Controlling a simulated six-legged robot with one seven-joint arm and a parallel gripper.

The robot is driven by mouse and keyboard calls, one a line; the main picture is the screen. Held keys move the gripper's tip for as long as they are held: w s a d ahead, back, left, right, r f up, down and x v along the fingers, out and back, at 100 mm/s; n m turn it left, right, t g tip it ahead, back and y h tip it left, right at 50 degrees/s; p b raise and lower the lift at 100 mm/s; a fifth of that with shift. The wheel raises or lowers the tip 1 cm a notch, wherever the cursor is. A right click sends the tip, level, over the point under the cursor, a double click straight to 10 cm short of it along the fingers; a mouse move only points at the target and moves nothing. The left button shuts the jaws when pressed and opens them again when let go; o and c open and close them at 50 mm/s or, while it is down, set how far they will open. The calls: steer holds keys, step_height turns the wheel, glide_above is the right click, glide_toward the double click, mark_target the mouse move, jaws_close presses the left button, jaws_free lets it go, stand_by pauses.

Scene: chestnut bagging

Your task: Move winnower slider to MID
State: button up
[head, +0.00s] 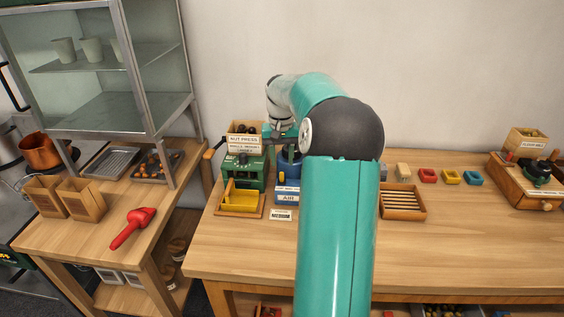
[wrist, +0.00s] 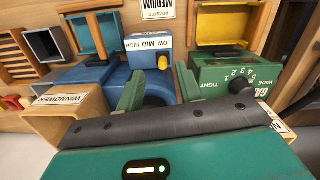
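The blue winnower (wrist: 105,82) stands on the table, with a LOW MID HIGH label (wrist: 150,43) on it. Its yellow slider knob (wrist: 163,62) sits by the right end of that label in the wrist view, off the middle word MID. My gripper (wrist: 160,88) is open, its two green fingers spread and nothing between them. The fingertips point towards the knob, short of it, and I see no contact.
The green nut press (head: 240,172) stands close beside the winnower, with a yellow tray (head: 241,198) in front. It is also close on the right in the wrist view (wrist: 222,72). A slatted wooden tray (head: 403,202) lies right of my arm. The front of the table is clear.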

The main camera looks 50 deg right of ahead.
step_height(320, 180, up, 8)
steer(key=shift+r, duration=0.2)
stand_by(0.9)
stand_by(0.4)
step_height(320, 180, up, 14)
steer(key=shift+w, duration=0.3)
stand_by(0.3)
steer(key=shift+d+f, duration=0.1)
stand_by(0.3)
